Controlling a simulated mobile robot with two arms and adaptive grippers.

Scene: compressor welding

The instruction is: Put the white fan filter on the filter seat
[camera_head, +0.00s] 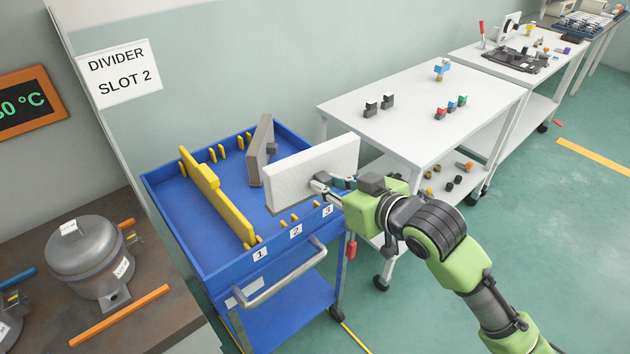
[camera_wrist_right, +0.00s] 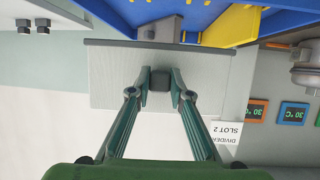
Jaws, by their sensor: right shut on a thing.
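A white ribbed rectangular panel (camera_head: 305,172) is held upright by my right gripper (camera_head: 327,188) above the right side of the blue cart. The gripper is shut on the panel's dark knob (camera_wrist_right: 158,79), with a fingertip on each side of it in the right wrist view. A small white square piece with a dark round middle (camera_head: 510,25) stands on the far table. It is too small to tell whether it is the fan filter or part of the seat. I cannot make out a filter seat. My left gripper is not in view.
The blue cart (camera_head: 222,270) has numbered slots, a yellow divider (camera_head: 217,195) and a grey panel (camera_head: 260,150). A white table (camera_head: 425,95) with small coloured blocks stands behind. A compressor (camera_head: 88,258) sits on the bench at left. Green floor is clear at right.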

